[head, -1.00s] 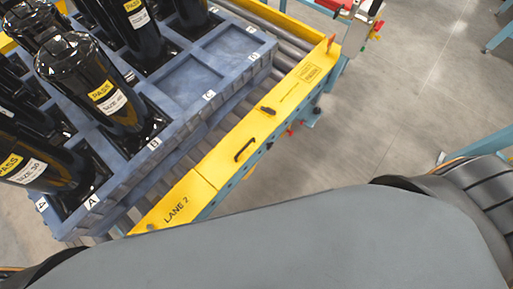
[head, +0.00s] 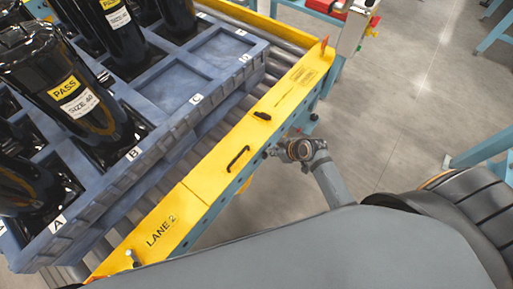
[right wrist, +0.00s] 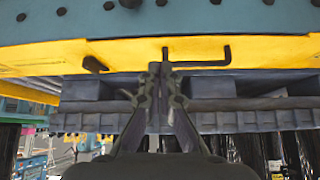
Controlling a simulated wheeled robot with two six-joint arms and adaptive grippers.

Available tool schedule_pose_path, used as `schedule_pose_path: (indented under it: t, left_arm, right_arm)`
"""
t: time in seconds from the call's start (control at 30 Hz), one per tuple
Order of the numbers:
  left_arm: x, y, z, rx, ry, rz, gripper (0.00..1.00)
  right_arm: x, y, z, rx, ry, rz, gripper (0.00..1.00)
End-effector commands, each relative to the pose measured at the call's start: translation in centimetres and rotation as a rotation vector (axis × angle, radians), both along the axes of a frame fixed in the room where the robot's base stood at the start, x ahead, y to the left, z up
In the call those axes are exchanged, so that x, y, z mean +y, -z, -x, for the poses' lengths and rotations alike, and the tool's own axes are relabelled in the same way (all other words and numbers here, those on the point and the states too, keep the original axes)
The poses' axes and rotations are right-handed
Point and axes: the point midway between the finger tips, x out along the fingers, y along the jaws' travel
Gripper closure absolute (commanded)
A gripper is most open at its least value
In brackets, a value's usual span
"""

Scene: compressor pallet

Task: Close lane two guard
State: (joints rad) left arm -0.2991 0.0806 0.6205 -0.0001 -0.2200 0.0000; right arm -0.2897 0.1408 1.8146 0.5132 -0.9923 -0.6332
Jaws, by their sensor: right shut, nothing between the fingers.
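The lane two guard (head: 215,185) is a long yellow panel marked LANE 2, running along the near side of the roller lane. A black bar handle (head: 238,158) and a small black latch-like piece (head: 262,116) are on it. My right gripper (head: 268,152) is on the outer side of the guard, just right of the handle. In the right wrist view, the fingers (right wrist: 160,72) are shut and empty, beside one end of the handle (right wrist: 205,62). Whether they touch it, I cannot tell. My left gripper is out of view.
A blue pallet (head: 165,133) on the rollers holds several black compressors (head: 65,85) with PASS labels, left of the guard. An orange tab (head: 324,42) stands at the guard's far end. The grey floor (head: 400,110) on the right is mostly open.

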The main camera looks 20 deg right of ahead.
Motion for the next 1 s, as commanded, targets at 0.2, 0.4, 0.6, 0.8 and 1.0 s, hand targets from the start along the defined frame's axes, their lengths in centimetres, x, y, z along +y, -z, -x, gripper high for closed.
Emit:
schedule_pose_path:
  t: [0.2, 0.4, 0.6, 0.8, 1.0]
  left_arm:
    - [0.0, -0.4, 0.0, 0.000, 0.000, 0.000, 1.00]
    - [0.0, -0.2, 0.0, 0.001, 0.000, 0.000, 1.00]
    - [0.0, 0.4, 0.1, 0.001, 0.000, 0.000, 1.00]
    - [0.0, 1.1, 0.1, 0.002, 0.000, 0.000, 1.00]
    - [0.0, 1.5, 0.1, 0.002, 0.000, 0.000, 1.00]
  right_arm:
    - [1.4, -4.3, -0.6, -0.055, -0.081, -0.012, 1.00]
    - [1.9, -3.0, -1.4, -0.054, -0.077, -0.013, 1.00]
    - [3.5, 0.2, -3.5, -0.053, -0.076, -0.015, 1.00]
    - [5.0, 3.6, -5.7, -0.053, -0.076, -0.012, 1.00]
    - [4.9, 6.6, -5.5, -0.051, -0.076, -0.010, 1.00]
